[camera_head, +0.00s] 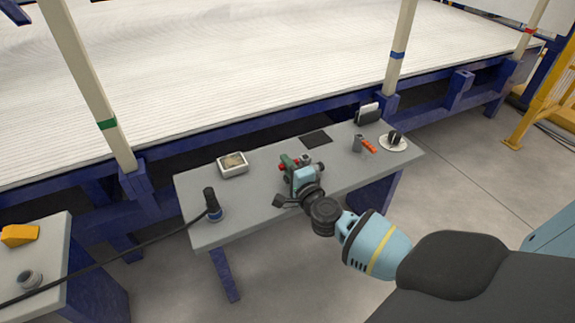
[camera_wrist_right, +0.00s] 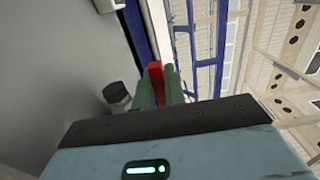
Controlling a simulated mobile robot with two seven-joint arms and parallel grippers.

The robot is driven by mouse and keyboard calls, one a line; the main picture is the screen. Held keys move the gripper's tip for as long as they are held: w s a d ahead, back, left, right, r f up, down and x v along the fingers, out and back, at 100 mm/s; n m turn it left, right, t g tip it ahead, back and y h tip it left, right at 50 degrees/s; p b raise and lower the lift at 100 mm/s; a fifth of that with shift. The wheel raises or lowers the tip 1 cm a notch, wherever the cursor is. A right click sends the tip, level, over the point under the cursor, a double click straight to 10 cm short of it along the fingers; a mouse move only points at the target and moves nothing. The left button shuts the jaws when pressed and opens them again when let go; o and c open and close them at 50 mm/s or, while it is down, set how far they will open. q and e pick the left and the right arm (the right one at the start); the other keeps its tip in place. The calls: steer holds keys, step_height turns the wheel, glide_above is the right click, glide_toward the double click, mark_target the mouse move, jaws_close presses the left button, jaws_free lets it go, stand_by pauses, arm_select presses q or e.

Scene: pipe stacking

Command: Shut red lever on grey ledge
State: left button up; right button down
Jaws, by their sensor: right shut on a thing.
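The grey ledge (camera_head: 245,198) is a flat grey bench top in the middle of the head view. My right gripper (camera_head: 288,162) is over its middle, its light blue body and green fingers low near the surface. In the right wrist view the red lever (camera_wrist_right: 155,72) stands between the two green fingers (camera_wrist_right: 158,88), which are shut on it. In the head view small red parts (camera_head: 282,168) show beside the fingers. The lever's base is mostly hidden by the gripper, so its angle is unclear. My left gripper is not in view.
On the ledge are a white-framed device (camera_head: 232,164), a black-and-blue cylinder with a cable (camera_head: 213,205), a dark mat (camera_head: 316,139), orange pieces (camera_head: 369,146) and a white plate (camera_head: 393,143). Blue framing and pale posts (camera_head: 400,45) rise behind.

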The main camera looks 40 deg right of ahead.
steer(key=shift+h, duration=0.3)
steer(key=shift+w+m+g+h+p, duration=0.25)
steer(key=shift+m+h+p, duration=0.15)
steer(key=shift+m+h, duration=0.15)
steer(key=shift+w+m+g+h+p, duration=0.15)
steer(key=shift+m+g+h+p, duration=0.1)
steer(key=shift+m+h+p, duration=0.3)
steer(key=shift+w+m+h, duration=0.2)
steer(key=shift+m+h, duration=0.1)
steer(key=shift+h, duration=0.2)
steer(key=g+h, duration=0.1)
steer(key=m+h, duration=0.1)
steer(key=shift+w+d+m+g+h, duration=0.3)
steer(key=shift+w+g, duration=0.05)
steer(key=shift+g, duration=0.05)
steer(key=h, duration=0.1)
steer(key=m+g, duration=0.1)
steer(key=m+g+h+b, duration=0.1)
steer(key=shift+w+d+f+h, duration=0.2)
steer(key=shift+w+d+h, duration=0.1)
steer(key=shift+w+d, duration=0.1)
steer(key=shift+w+d+r+m+g+h+b, duration=0.15)
steer(key=shift+d+m+g+h+b, duration=0.1)
steer(key=shift+m+g+h+b, duration=0.45)
steer(key=shift+w+d+f+m+g+h+b, duration=0.1)
steer(key=shift+w+d+m+g+h+b, duration=0.1)
steer(key=shift+m+g+h, duration=0.5)
steer(key=shift+g, duration=0.4)
steer(key=shift+r, duration=0.1)
